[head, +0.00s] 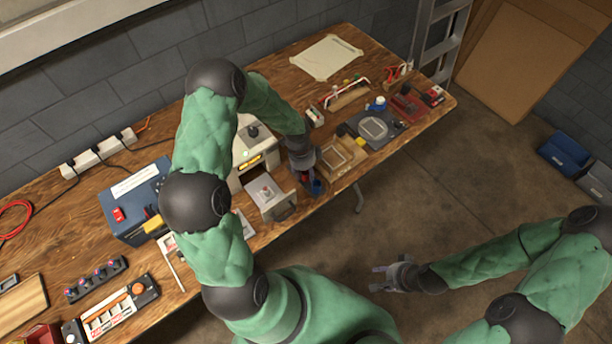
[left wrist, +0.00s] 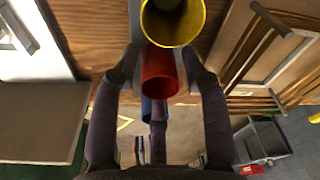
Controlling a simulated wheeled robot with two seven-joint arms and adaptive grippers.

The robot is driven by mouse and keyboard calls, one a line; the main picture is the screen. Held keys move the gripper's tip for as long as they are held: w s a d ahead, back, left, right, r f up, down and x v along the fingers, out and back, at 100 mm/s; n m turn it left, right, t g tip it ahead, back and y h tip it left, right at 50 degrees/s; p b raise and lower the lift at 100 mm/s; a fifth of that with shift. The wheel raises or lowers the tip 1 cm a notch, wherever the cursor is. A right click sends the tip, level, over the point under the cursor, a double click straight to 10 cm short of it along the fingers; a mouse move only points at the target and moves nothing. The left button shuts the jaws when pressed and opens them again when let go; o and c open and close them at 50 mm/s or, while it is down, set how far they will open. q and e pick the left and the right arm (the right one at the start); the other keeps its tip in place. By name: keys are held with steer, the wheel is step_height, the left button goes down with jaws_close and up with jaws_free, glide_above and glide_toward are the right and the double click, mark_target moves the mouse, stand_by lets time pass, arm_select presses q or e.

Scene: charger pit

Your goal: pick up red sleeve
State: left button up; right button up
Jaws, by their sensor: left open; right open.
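The red sleeve (left wrist: 160,80) shows in the left wrist view as a short open-ended tube, between a yellow sleeve (left wrist: 173,38) and a blue sleeve (left wrist: 147,112). My left gripper (left wrist: 160,68) is open, with one finger on each side of the red sleeve. Whether the fingers touch it I cannot tell. In the head view my left gripper (head: 309,175) is low over the front edge of the workbench, and it largely hides the sleeves. My right gripper (head: 387,280) is open and empty, out over the floor in front of the bench.
A beige machine with an open drawer (head: 272,197) stands just left of my left gripper. A wooden frame (head: 341,158) lies close on its right, then a grey plate (head: 374,128). A blue box (head: 135,203) stands farther left.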

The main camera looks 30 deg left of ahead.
arm_select(q)
steer(key=shift+f, duration=0.25)
steer(key=c, duration=0.5)
steer(key=shift+r, duration=0.2)
